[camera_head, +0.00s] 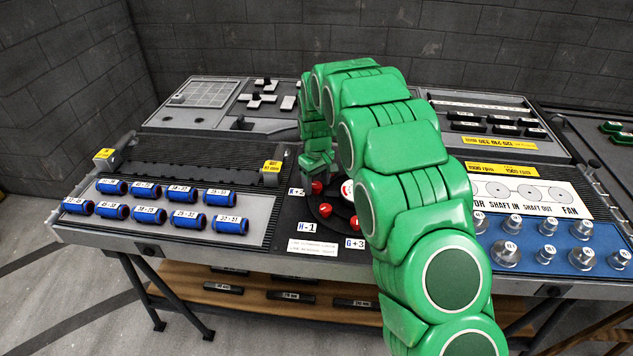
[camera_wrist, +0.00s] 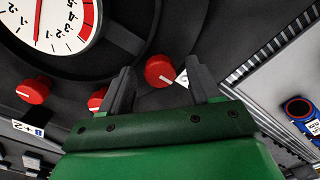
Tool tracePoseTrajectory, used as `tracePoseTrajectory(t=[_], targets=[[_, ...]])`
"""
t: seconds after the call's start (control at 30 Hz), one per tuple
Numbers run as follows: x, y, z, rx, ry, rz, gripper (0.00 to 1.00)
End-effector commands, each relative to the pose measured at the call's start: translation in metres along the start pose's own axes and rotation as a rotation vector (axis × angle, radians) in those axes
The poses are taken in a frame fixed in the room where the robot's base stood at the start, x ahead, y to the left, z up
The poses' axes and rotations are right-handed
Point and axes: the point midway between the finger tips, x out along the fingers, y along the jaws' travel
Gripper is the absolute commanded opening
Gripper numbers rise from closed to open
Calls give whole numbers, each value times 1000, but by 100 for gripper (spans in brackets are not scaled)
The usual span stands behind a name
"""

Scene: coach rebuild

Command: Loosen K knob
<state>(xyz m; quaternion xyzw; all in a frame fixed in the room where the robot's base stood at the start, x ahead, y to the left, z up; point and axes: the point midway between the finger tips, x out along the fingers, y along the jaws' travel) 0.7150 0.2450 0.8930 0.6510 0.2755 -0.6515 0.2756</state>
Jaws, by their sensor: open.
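The K knob is a small red knob (camera_head: 317,187) beside the white K+2 label (camera_head: 296,191), at the left rim of the round dark dial plate (camera_head: 335,203) in the head view. In the wrist view I take the red knob (camera_wrist: 158,74) between my fingertips to be this one. My gripper (camera_wrist: 158,66) is open, with one finger on either side of the knob in that picture. I cannot tell the remaining distance or whether a finger touches it. A white mark by the knob is partly hidden by the right finger.
Other red knobs (camera_wrist: 33,90) (camera_wrist: 97,98) and a white gauge (camera_wrist: 48,20) sit close by on the dial plate. Several blue rollers (camera_head: 148,215) lie to the left, and metal parts (camera_head: 505,252) to the right. My green arm hides much of the middle.

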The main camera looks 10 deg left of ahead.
Motion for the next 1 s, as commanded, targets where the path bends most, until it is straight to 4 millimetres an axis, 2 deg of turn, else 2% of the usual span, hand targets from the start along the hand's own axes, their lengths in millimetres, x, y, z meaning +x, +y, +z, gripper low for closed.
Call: tracePoseTrajectory(t=[0.27, 0.7, 1.0], targets=[[-14, 0, -1, 0, 3, 1, 62], [-73, 0, 0, 0, 0, 0, 62], [-78, 0, 0, 0, -1, 0, 62]])
